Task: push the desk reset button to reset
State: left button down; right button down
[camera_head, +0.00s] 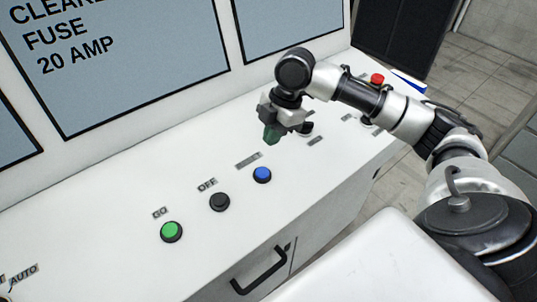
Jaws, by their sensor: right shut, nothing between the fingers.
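The desk (112,239) has a row of round buttons on its white top. A blue button (262,174) in a black ring has a small label behind it, too blurred to read; I cannot tell from it whether this is the reset button. Left of it are a black button (219,201) labelled OFF and a green button (171,230) labelled GO. My right gripper (271,136) is shut and empty, pointing down above the desk, behind and slightly right of the blue button and apart from it. My left gripper is not in view.
A red button (377,79) shows behind my right arm at the far right of the desk. A dark knob (306,129) sits just right of the gripper. Screens (120,60) rise along the back; one reads FUSE 20 AMP. A handle (259,270) is on the front.

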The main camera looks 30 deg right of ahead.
jog(key=v, duration=0.3)
jog(key=shift+r, duration=0.2)
jog(key=shift+f, duration=0.1)
dwell(0.6)
